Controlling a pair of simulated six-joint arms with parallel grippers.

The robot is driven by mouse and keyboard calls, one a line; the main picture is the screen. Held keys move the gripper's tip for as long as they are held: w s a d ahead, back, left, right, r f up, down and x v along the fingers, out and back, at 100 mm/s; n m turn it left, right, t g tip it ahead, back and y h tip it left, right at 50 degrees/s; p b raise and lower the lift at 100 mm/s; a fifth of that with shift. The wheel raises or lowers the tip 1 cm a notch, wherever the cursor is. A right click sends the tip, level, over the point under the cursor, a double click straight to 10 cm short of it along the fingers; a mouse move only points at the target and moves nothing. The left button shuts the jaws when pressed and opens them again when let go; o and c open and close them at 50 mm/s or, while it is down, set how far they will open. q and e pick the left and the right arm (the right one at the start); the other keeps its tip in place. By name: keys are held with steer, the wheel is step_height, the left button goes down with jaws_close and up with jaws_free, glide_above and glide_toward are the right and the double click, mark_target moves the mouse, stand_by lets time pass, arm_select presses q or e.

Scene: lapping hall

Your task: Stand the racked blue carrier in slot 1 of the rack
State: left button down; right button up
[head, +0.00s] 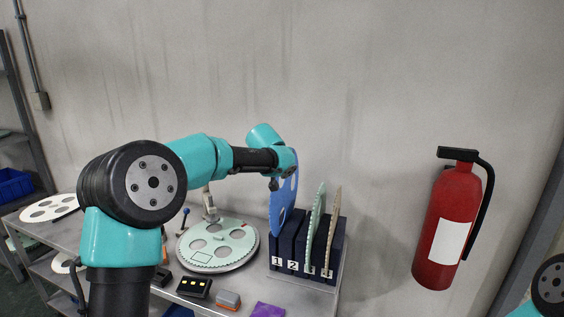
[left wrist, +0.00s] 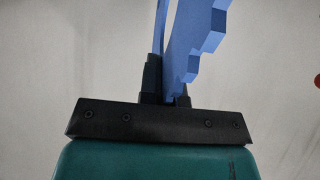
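The blue carrier (head: 284,212) is upright, seen nearly edge-on, at the left end of the dark blue rack (head: 284,250). Its lower edge is by the top of the rack above label 1, higher than the other carriers' lower edges. I cannot tell whether any of it is inside slot 1. My left gripper (head: 284,176) is at its upper part. In the left wrist view the blue carrier (left wrist: 196,45) passes between the two black fingers (left wrist: 167,88), which look closed on it. My right gripper is out of view.
A green carrier (head: 315,225) stands at slot 3 and a beige carrier (head: 334,230) at slot 4. Slot 2 looks empty. Left of the rack is a round plate with a pale green carrier (head: 220,242). A fire extinguisher (head: 448,225) hangs at right.

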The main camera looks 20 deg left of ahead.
mark_target(282, 194)
arm_select(q)
steer(key=shift+f, duration=5.9)
stand_by(0.5)
steer(key=c, duration=1.2)
jaws_free()
steer(key=shift+c, duration=0.2)
steer(key=shift+f, duration=0.1)
steer(key=v, duration=1.7)
steer(key=shift+r, duration=0.25)
